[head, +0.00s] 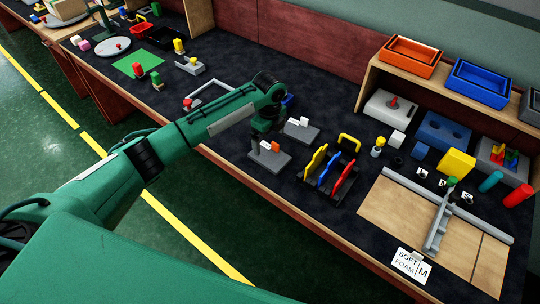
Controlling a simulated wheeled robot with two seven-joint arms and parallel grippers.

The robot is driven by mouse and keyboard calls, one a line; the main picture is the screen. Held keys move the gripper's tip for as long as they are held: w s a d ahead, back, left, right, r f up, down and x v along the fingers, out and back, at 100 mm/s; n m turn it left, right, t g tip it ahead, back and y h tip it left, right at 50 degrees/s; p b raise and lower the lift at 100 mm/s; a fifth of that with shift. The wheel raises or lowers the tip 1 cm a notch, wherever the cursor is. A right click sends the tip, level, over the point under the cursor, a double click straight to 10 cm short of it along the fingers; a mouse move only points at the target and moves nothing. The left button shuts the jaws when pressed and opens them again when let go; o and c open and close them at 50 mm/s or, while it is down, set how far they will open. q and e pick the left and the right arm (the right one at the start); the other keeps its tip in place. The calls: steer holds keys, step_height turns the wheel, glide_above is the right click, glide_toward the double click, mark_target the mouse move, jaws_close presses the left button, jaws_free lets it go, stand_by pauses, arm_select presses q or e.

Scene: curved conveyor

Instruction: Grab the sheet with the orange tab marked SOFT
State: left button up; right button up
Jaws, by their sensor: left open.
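A small orange tab (275,146) stands beside a white one on a grey block (278,162) near the front edge of the bench; any lettering on it is too small to read. A white card (412,265) reading SOFT FOAM and M lies at the front right, by the wooden board. My left gripper (262,134) is open, pointing down just above and behind the grey block. Its fingers are dark and small, and my arm hides part of the bench behind it. I see nothing held. My right gripper is not in view.
A rack with yellow, blue and red upright pieces (335,172) stands right of the grey block. Another grey block with white tabs (301,128) sits behind it. A wooden board (400,212) with grey rails fills the front right.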

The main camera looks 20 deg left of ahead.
mark_target(268, 154)
arm_select(q)
steer(key=shift+f, duration=1)
step_height(268, 154, down, 4)
steer(key=shift+a+f+p, duration=0.15)
steer(key=shift+f+p, duration=0.1)
steer(key=shift+p, duration=0.3)
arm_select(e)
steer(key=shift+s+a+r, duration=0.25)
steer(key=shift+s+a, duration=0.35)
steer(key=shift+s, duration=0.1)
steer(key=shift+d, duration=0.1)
arm_select(q)
steer(key=c, duration=0.9)
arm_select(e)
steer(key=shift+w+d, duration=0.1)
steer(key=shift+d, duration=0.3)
